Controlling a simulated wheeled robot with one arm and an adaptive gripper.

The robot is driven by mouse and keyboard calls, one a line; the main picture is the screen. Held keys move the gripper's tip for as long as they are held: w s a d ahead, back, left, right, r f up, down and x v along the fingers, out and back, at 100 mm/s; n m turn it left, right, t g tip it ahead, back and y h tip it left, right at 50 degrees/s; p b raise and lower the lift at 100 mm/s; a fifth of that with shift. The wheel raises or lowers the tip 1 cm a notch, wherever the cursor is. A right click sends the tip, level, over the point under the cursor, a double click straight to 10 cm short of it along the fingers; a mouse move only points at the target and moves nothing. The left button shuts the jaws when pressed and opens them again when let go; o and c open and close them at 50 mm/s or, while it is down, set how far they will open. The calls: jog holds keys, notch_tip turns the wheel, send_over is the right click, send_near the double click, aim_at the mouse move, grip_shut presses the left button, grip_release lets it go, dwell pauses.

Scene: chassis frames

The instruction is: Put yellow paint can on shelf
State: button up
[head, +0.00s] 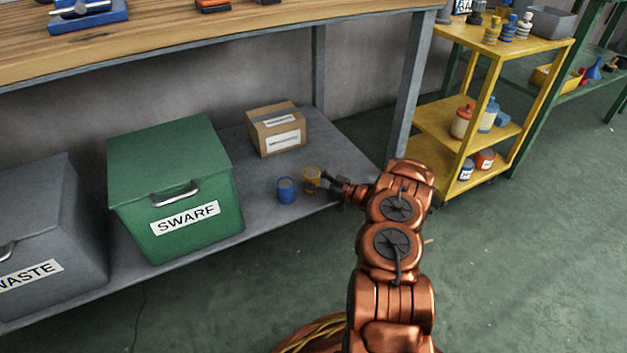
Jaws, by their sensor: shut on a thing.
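The yellow paint can (312,174) is small and stands out against the grey lower shelf (330,158) of the workbench. My gripper (321,180) is shut on it from the right, at the shelf's front right part. The can looks upright, and I cannot tell whether its base touches the shelf. A blue can (286,190) stands on the shelf just left of it, near the front edge. The gripper's fingers are small and partly hidden at this distance.
A green swarf bin (175,165) and a grey waste bin (40,225) stand to the left on the shelf. A cardboard box (262,139) is behind the cans. The workbench leg (410,90) and a yellow cart (437,122) are to the right.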

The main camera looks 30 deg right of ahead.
jog(key=o, duration=1.5)
jog(key=shift+f, duration=0.1)
jog(key=shift+s+d+r, duration=0.15)
jog(key=shift+s+r, duration=0.05)
jog(key=shift+r, duration=0.1)
jog(key=p+v, duration=0.5)
jog(key=v, duration=0.6)
jog(key=w+d+r+m+h, duration=0.2)
jog(key=w+r+h, duration=0.4)
jog(key=w+r, duration=0.75)
jog(key=w+a+r+m+g+h, duration=0.2)
jog(key=a+r+g+h, duration=0.3)
jog(key=r, duration=0.3)
jog(key=s+a+r+g, duration=0.3)
jog(key=s+a, duration=0.7)
jog(key=s, duration=0.8)
jog(key=s+a+r+m+g+y, duration=0.1)
jog(key=s+a+r+g, duration=0.2)
jog(key=s+a+g, duration=0.3)
jog(key=s+a+r+m+g+y, duration=0.1)
jog(key=s+a+r+g, duration=0.2)
jog(key=s+a, duration=1.2)
jog(key=s+g, duration=0.2)
jog(key=s, duration=1.2)
jog(key=shift+s+a, duration=0.25)
jog(key=shift+s, duration=0.05)
